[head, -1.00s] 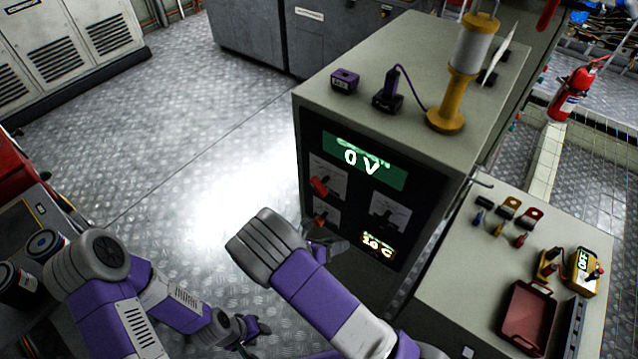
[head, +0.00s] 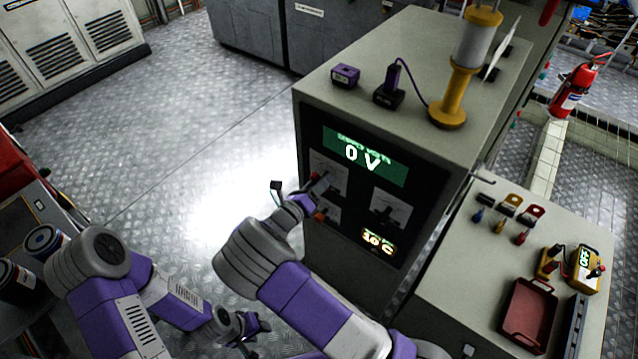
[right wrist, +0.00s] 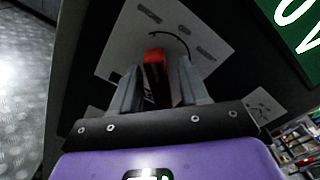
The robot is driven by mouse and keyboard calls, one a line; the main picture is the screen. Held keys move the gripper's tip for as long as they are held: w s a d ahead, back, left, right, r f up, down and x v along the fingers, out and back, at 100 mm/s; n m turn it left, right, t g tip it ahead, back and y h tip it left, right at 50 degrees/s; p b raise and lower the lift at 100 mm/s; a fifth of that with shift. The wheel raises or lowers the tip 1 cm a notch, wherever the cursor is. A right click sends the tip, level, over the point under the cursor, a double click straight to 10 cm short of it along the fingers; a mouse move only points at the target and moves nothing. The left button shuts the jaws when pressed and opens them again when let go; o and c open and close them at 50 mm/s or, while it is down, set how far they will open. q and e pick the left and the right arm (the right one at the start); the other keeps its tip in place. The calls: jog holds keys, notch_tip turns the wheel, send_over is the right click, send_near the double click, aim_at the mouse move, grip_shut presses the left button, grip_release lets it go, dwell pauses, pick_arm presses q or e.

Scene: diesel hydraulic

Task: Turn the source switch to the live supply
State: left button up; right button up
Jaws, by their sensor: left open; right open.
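The cabinet front has a switch plate (head: 330,172) at upper left, below a green display (head: 364,160) reading 0 V. In the right wrist view its red switch knob (right wrist: 153,58) stands between the fingers of my right gripper (right wrist: 157,88); I cannot tell if they touch it. A curved arrow and small labels, too small to read, surround the knob. My left gripper (head: 250,332) is open and empty, low over the floor.
A side bench (head: 450,270) holds a red tray (head: 528,318) and a yellow meter (head: 586,268). The floor left is clear.

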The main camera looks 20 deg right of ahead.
grip_shut()
jog(key=shift+m, duration=0.4)
jog(key=m, duration=0.6)
jog(key=shift+f+m, duration=0.1)
jog(key=shift+m, duration=0.3)
jog(key=m+b, duration=0.1)
jog(key=m, duration=0.4)
jog(key=shift+b, duration=0.35)
jog(key=m+b, duration=0.2)
jog(key=m, duration=0.3)
jog(key=shift+m+b, duration=0.3)
